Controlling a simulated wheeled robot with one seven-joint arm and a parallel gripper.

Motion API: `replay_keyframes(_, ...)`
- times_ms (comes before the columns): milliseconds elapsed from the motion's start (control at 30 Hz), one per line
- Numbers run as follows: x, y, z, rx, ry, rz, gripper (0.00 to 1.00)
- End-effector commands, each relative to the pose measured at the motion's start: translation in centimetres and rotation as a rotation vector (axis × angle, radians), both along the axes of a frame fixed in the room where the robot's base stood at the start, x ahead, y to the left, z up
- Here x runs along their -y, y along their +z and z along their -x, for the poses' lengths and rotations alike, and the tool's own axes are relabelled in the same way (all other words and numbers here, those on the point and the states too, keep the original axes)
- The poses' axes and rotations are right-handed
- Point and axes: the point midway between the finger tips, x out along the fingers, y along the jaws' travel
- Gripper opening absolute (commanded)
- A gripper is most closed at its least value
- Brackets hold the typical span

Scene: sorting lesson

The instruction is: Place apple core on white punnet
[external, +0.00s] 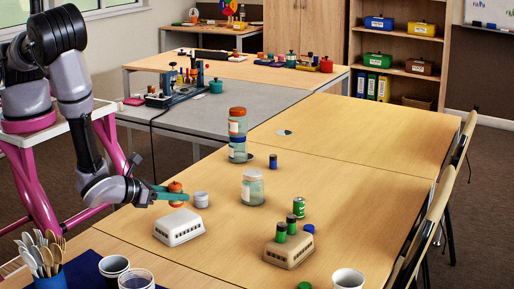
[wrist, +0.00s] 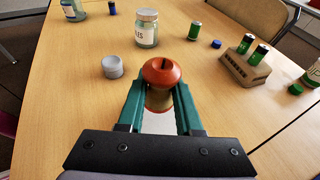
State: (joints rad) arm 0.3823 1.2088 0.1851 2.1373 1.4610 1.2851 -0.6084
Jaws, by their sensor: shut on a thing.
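The apple core (wrist: 161,72), red at the end with a pale narrower middle, is held between the green fingers of my gripper (wrist: 160,98). In the external view the apple core (external: 175,187) shows at the tip of my gripper (external: 168,192), raised above the table. The white punnet (external: 180,227), a low box with slots along its side, sits on the table below and slightly right of my gripper. In the wrist view a white patch of the punnet (wrist: 158,124) shows between the fingers; the rest is hidden by my gripper.
A small grey-white tub (external: 201,200) stands just behind the punnet. A labelled glass jar (external: 252,188) is farther back. A tan block holder (external: 289,248) with green batteries stands to the right. Cups (external: 114,267) and a cutlery pot are at front left.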

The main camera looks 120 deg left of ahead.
Motion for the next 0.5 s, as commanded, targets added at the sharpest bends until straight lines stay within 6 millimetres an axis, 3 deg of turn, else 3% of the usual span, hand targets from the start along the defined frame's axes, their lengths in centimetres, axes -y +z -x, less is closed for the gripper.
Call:
replay_keyframes(233,0.0,-3.5,0.1,-0.003,0.000,-0.001,0.00)
replay_keyframes(500,0.0,-3.8,0.0,-0.001,0.001,-0.001,0.00)
